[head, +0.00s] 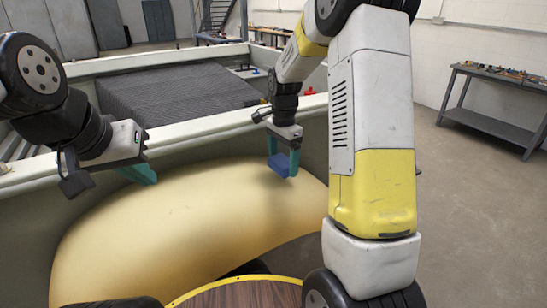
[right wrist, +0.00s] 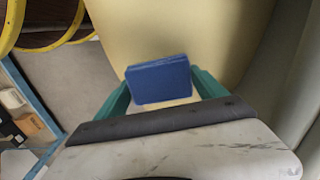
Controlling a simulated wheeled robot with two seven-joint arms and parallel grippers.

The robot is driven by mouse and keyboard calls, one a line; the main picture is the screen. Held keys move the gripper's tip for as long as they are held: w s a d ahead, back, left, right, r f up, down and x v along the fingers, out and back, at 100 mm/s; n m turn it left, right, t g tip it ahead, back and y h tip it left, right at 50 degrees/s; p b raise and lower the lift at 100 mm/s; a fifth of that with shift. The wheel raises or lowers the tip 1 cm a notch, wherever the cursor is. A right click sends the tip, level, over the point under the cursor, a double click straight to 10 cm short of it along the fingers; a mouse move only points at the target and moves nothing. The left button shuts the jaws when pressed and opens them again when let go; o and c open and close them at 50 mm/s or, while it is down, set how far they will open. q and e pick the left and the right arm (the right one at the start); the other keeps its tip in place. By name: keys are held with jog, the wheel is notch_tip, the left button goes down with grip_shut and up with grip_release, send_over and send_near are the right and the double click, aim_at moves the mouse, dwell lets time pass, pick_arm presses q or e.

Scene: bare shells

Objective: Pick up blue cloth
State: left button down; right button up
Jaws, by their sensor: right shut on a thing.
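The blue cloth (head: 279,165) is a small folded blue block. It is between the teal fingers of my right gripper (head: 284,163), over the yellow curved shell (head: 190,215). In the right wrist view the cloth (right wrist: 159,80) sits between the two teal fingers (right wrist: 160,95), with the pale yellow surface behind it. The right gripper is shut on it. I cannot tell whether the cloth touches the shell. My left gripper (head: 140,173) is at the left, over the shell's upper left edge, with no cloth at it. Its finger gap is not clear.
A pale-rimmed bin wall (head: 215,122) runs behind the shell, with a dark ribbed surface (head: 175,85) beyond. A workbench (head: 500,90) with small items stands at the right. The floor (head: 460,200) between is open. Brown boxes (right wrist: 25,123) show in the right wrist view.

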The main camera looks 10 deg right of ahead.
aim_at(280, 161)
jog(key=shift+r, duration=0.55)
jog(key=r, duration=0.1)
jog(key=a+r, duration=0.1)
jog(key=shift+s+r, duration=0.25)
jog(key=shift+r, duration=0.05)
jog(key=s+a, duration=0.2)
jog(key=a, duration=0.2)
jog(key=s+a+r, duration=0.1)
jog(key=s+a, duration=0.1)
jog(key=a, duration=0.2)
jog(key=s+a, duration=0.3)
jog(key=a, duration=0.2)
jog(key=shift+r, duration=0.15)
jog(key=o, duration=0.8)
jog(key=c, duration=0.6)
jog(key=shift+c, duration=0.2)
